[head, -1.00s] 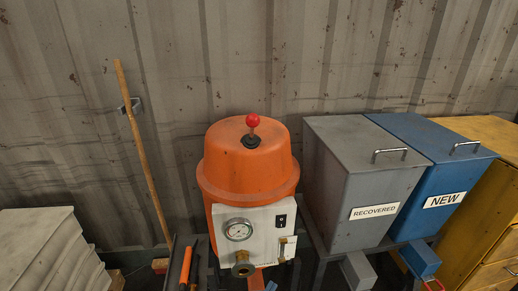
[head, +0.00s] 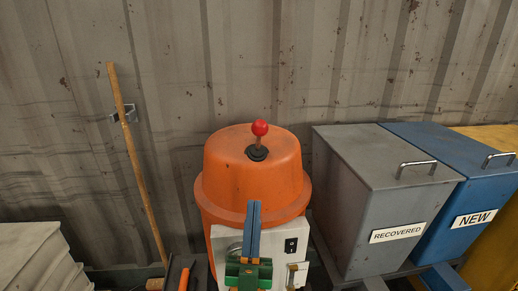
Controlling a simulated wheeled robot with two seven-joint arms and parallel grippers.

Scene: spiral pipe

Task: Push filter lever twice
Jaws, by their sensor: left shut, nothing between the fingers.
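The filter lever (head: 260,129) is a short stick with a red ball knob on top of the orange domed filter tank (head: 232,178). It leans slightly to the right and rises from a black boot. My left gripper (head: 254,204), with blue fingers and a green body, is in front of the tank, below and nearer than the lever. Its fingers are shut with nothing between them and point up toward the dome. It covers most of the gauge on the white panel (head: 225,247). The gripper is apart from the lever. My right gripper is not in view.
A grey bin (head: 345,190) labelled RECOVERED and a blue bin (head: 424,147) labelled NEW stand right of the tank. A wooden handle (head: 137,165) leans on the corrugated wall at left. Space above the dome is free.

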